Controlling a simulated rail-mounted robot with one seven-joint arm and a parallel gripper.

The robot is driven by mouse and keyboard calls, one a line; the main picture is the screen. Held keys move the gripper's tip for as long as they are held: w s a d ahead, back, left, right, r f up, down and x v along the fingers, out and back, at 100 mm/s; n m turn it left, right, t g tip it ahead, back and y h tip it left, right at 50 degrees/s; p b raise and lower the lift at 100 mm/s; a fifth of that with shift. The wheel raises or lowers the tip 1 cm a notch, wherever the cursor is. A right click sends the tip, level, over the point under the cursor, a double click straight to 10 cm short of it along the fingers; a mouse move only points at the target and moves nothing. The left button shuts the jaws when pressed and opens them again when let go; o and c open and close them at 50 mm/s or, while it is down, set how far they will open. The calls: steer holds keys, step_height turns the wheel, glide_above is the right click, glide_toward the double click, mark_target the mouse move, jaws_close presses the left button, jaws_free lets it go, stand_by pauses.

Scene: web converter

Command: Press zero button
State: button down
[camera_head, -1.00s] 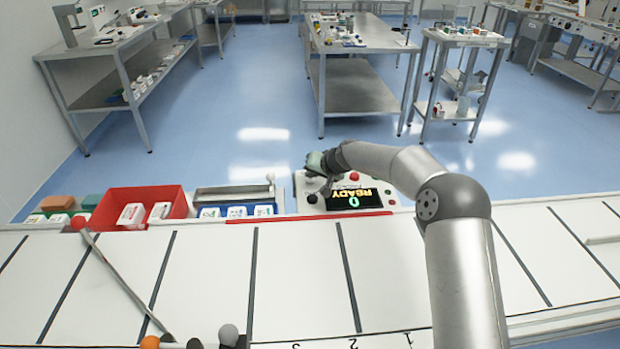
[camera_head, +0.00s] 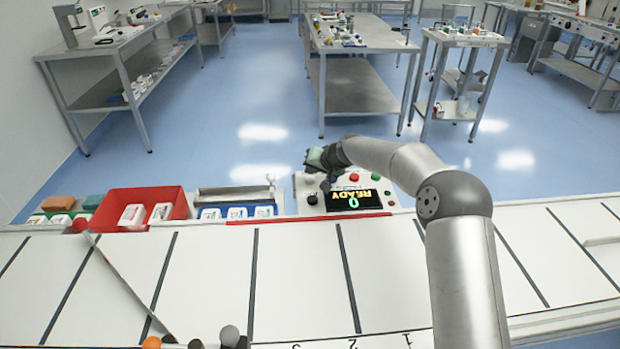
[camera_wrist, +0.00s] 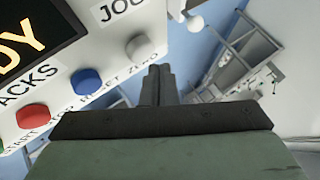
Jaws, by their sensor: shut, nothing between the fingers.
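The control panel (camera_head: 305,206) stands behind the white belt, its display (camera_head: 352,199) reading READY and 0. In the wrist view, a pale grey button (camera_wrist: 139,48) sits beside the label ZERO, next to a blue button (camera_wrist: 87,80) and a red button (camera_wrist: 32,116). My gripper (camera_head: 325,186) is over the panel's left part. In the wrist view, its closed, empty fingers (camera_wrist: 158,72) appear just right of the pale button, with a visible gap in the picture. Whether they touch the panel cannot be told.
A white knob (camera_wrist: 195,24) shows beyond the fingers. A blue tray with white packs (camera_head: 236,213) and a red bin (camera_head: 115,222) stand left of the panel. A red strip (camera_head: 310,218) runs along its front. A thin rod (camera_head: 130,287) lies across the belt's left side.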

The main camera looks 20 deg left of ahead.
steer(key=shift+r+p, duration=1.15)
steer(key=shift+r, duration=1.35)
steer(key=h, duration=0.2)
glide_toward(312, 180)
steer(key=d+v, duration=0.1)
steer(key=v, duration=0.6)
steer(key=s+d+r+g+h, duration=0.2)
steer(key=s+d+r+h, duration=0.1)
steer(key=s+d, duration=1)
steer(key=s+d+f+m+g+h, duration=0.1)
steer(key=s+d, duration=0.8)
steer(key=s, duration=0.3)
steer(key=s+d+f+m+g+h, duration=0.1)
steer(key=s+d+f, duration=0.1)
steer(key=s+d, duration=0.8)
steer(key=s, duration=0.3)
steer(key=shift+f+m+h, duration=0.2)
steer(key=shift+m+h, duration=0.1)
steer(key=shift+h, duration=0.1)
steer(key=shift+d, duration=0.1)
